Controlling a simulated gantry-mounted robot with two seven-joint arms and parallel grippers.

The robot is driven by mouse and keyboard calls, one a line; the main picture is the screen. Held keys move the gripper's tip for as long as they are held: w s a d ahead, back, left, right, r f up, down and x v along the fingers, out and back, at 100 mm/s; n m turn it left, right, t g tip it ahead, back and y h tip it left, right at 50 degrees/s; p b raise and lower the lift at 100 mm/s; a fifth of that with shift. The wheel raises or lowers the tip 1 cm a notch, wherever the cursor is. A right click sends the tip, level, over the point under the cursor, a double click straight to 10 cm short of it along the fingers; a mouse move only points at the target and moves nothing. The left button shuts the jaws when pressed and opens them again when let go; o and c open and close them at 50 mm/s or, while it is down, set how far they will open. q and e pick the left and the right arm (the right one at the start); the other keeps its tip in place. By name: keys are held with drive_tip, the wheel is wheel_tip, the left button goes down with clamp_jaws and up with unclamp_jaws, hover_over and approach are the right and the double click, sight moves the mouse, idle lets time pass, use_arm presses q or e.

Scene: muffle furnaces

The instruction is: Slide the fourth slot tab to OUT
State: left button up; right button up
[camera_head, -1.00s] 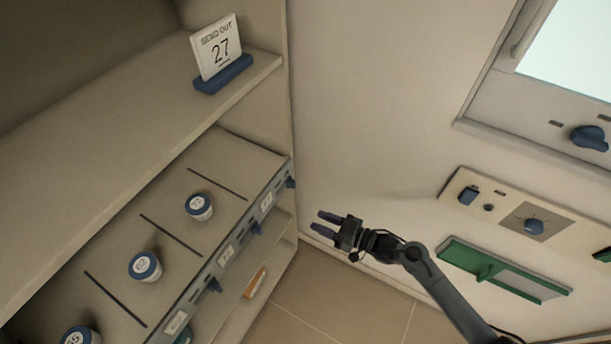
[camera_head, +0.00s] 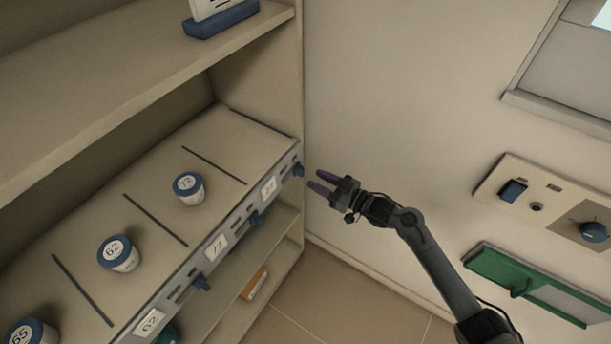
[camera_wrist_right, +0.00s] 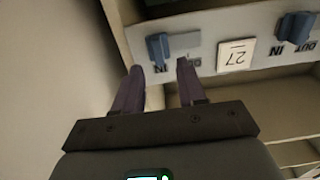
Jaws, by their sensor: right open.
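The fourth slot tab (camera_head: 298,170) is a small blue tab at the right end of the shelf's front rail. In the right wrist view this tab (camera_wrist_right: 157,50) sits above the upside-down IN marking, left of the label reading 27 (camera_wrist_right: 235,56). The OUT marking is partly hidden by a finger. My right gripper (camera_head: 317,180) is open and empty, its fingers pointing at the tab from close by. In the wrist view the right gripper (camera_wrist_right: 160,78) has its fingertips either side of the tab's line, apparently short of it. My left gripper is not in view.
Further blue tabs (camera_head: 255,218) line the rail (camera_head: 232,228). Jars marked 72 (camera_head: 188,188), 62 (camera_head: 118,253) and 65 (camera_head: 32,334) stand on the shelf; the rightmost bay is empty. A sign with a blue base (camera_head: 222,20) stands above. A wall (camera_head: 400,90) is close on the right.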

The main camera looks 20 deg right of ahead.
sight(303, 172)
drive_tip(key=shift+b+x, duration=0.7)
drive_tip(key=shift+x, duration=2)
drive_tip(key=shift+d, duration=0.1)
clamp_jaws()
